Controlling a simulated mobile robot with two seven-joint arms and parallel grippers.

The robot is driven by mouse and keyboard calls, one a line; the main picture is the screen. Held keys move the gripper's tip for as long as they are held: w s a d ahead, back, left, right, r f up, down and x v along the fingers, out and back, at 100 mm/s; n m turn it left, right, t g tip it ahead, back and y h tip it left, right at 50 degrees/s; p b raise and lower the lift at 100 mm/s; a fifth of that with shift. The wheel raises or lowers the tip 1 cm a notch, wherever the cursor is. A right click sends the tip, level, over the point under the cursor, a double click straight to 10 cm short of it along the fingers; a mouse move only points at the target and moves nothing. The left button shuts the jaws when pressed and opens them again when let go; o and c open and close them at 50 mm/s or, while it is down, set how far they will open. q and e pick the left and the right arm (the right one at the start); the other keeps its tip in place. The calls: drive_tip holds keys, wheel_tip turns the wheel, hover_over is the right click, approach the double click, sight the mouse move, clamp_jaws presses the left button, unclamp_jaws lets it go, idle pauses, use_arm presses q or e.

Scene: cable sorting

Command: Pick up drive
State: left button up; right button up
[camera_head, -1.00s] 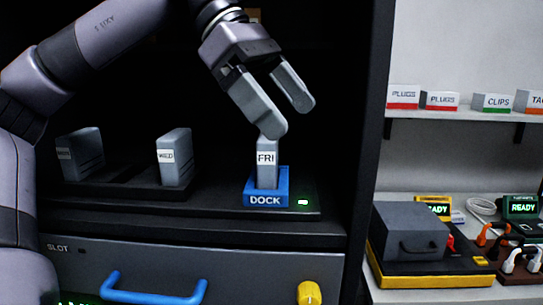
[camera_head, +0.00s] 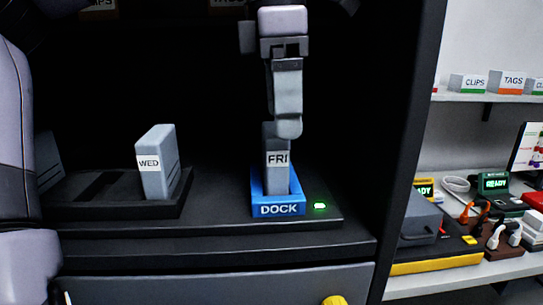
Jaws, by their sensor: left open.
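The grey drive labelled FRI (camera_head: 277,176) stands upright in the blue dock (camera_head: 278,209), whose green light is lit. My left gripper (camera_head: 287,128) is open and points down right above the FRI drive. Its near finger covers the top of the drive, and the other finger is hidden behind it. I cannot tell whether it touches the drive. A second grey drive labelled WED (camera_head: 158,163) stands upright in a black rack to the left. My right gripper is not in view.
The black rack (camera_head: 115,209) holds another drive (camera_head: 48,160), partly hidden by my arm. The cabinet's right side wall (camera_head: 405,120) stands close to the dock. Beyond it, a side shelf holds a grey-and-yellow case (camera_head: 437,262), plugs and label boxes.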

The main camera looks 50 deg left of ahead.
sight(275, 157)
use_arm(q)
drive_tip(key=shift+w+a+f, duration=0.15)
drive_tip(key=shift+a+f, duration=0.05)
drive_tip(key=shift+a, duration=0.05)
drive_tip(key=shift+f, duration=0.35)
drive_tip(key=f, duration=0.2)
drive_tip(key=s+f, duration=0.1)
drive_tip(key=f, duration=0.2)
drive_tip(key=shift+a+f, duration=0.1)
drive_tip(key=shift+f, duration=0.05)
drive_tip(key=shift+w+f, duration=0.1)
drive_tip(key=shift+f, duration=0.45)
drive_tip(key=c, duration=0.9)
drive_tip(key=shift+c, duration=0.2)
drive_tip(key=shift+r, duration=0.1)
